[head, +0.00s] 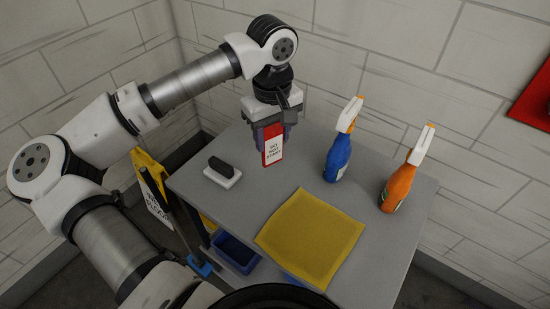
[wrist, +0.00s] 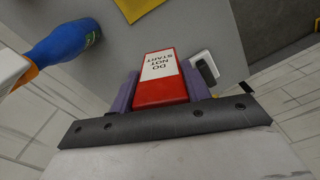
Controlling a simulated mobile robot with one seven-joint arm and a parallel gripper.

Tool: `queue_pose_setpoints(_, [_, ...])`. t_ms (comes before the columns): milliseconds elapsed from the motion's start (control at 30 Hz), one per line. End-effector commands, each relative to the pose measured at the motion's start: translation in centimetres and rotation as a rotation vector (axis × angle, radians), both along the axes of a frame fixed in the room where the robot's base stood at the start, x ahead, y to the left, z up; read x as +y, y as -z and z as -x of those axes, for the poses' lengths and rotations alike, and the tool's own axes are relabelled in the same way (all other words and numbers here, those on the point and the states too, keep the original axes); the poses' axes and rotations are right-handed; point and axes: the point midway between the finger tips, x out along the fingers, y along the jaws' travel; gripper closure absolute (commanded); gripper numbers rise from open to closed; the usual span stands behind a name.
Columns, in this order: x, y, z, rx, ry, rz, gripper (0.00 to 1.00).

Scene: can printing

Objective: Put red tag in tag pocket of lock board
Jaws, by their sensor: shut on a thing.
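The red tag (head: 272,153) has a white label reading "DO NOT START". My gripper (head: 271,133) is shut on it and holds it upright near the back of the grey table. In the wrist view the tag (wrist: 161,78) sits between the two purple fingers of my gripper (wrist: 160,92), with its label facing the camera. In the head view I cannot tell whether its lower end touches the tabletop. The lock board does not show clearly in either view; only part of a red panel (head: 533,100) on the right wall is visible at the picture's edge.
A blue spray bottle (head: 339,158) and an orange spray bottle (head: 398,187) stand right of my gripper. A yellow cloth (head: 310,237) lies at the front of the table (head: 380,255). A white block with a black top (head: 222,173) is at left.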

Motion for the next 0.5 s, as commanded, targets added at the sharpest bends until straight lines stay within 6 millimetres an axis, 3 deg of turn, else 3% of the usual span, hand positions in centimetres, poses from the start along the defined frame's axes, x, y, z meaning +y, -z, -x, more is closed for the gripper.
queue_pose_setpoints(133, [0.0, 3.0, 0.1, 0.003, 0.001, 0.002, 0.79])
queue_pose_setpoints(500, [0.0, 7.4, 0.1, 0.003, 0.000, 0.003, 0.79])
